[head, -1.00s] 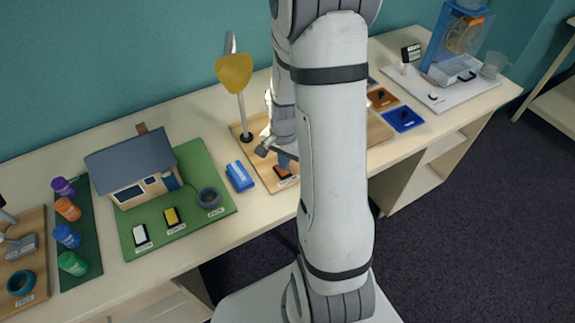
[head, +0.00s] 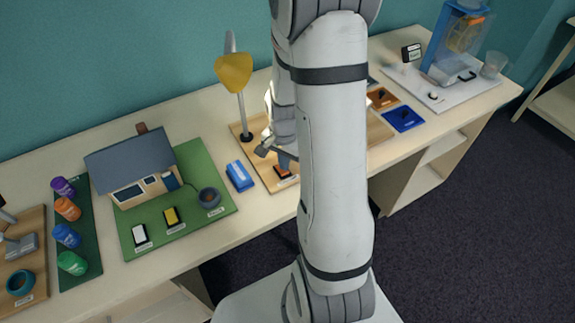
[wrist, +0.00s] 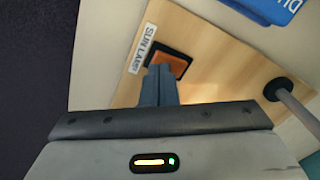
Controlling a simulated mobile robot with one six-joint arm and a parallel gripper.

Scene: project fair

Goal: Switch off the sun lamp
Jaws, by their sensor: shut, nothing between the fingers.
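The sun lamp (head: 234,73) has a yellow shade on a grey post, standing on a wooden board (head: 262,178). Its orange rocker switch with a dark frame (wrist: 168,62) sits on that board beside a label reading "SUN LAMP" (wrist: 142,48). The switch also shows in the head view (head: 283,172). My gripper (wrist: 161,70) is shut and empty, its fingertips at the near edge of the switch. I cannot tell whether they touch it. In the head view my arm hides part of the board. The lamp post's foot shows in the wrist view (wrist: 277,90).
A blue box (head: 240,176) lies just left of the lamp board. A model house (head: 130,170) on a green board stands further left. Blue and orange switch plates are right of my arm. The table's front strip is mostly clear.

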